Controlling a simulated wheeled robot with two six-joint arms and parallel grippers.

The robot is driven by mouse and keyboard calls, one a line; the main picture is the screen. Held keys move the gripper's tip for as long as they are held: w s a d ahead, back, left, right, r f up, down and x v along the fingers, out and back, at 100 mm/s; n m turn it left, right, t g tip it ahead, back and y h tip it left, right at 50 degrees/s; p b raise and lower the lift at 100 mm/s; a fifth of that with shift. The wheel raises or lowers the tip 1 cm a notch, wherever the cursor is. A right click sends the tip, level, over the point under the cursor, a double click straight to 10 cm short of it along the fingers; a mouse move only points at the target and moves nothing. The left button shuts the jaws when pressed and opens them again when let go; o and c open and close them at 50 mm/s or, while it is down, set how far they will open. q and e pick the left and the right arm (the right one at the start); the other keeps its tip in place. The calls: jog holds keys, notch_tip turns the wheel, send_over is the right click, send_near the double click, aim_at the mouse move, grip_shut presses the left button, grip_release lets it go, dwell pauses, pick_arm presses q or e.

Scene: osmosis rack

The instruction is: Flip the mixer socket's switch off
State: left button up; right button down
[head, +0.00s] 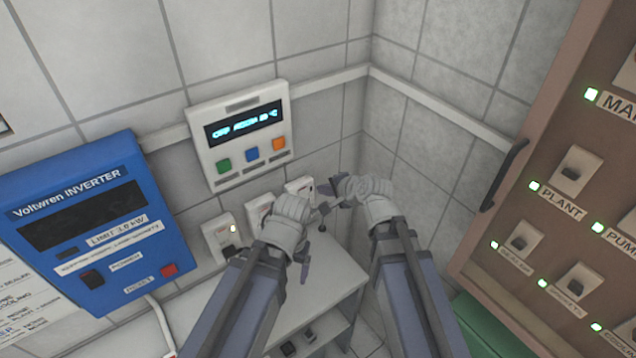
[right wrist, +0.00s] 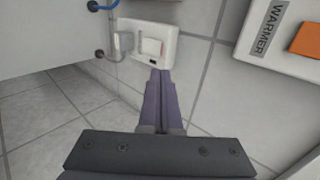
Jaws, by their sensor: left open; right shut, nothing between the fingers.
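Three white wall sockets stand in a row below the control panel in the head view: a left one (head: 220,238) with a lit lamp, a middle one (head: 258,208) and a right one (head: 298,186). I cannot read which is the mixer's. The right wrist view shows one socket plate (right wrist: 160,32) with a grey plug (right wrist: 124,43) and a red-edged rocker switch (right wrist: 152,47). My right gripper (head: 330,190) is shut and empty; its fingertips (right wrist: 160,72) appear just below that plate, contact unclear. My left gripper (head: 314,238) is open and empty, below the right one, partly covering the sockets.
The control panel (head: 240,130) has green, blue and orange buttons. A blue inverter (head: 80,215) hangs at the left. A brown switch cabinet (head: 510,215) with a dark handle (head: 504,175) stands at the right. A white shelf unit (head: 335,265) is below my grippers.

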pick_arm(q)
jog(key=shift+r+p, duration=1)
jog(key=shift+r, duration=0.45)
pick_arm(e)
jog(key=shift+w+r+v, duration=0.1)
jog(key=shift+r+v, duration=0.05)
jog(key=shift+v, duration=0.75)
jog(key=shift+w+r+v, duration=0.15)
jog(key=shift+r+v, duration=0.05)
jog(key=shift+v, duration=0.75)
jog(key=shift+a, duration=0.1)
pick_arm(q)
notch_tip(320, 180, down, 12)
jog(key=b, duration=1.1)
jog(key=shift+r+b, duration=0.2)
jog(key=shift+b, duration=0.1)
pick_arm(e)
jog(key=s+d+f+n+g+h, duration=0.1)
jog(key=s+f+n+g+h, duration=0.6)
jog(key=s+f+n, duration=0.8)
notch_tip(320, 180, down, 5)
jog(key=s+g, duration=0.1)
jog(key=s, duration=0.1)
jog(key=shift+s+r+g, duration=0.2)
jog(key=shift+s+g, duration=0.2)
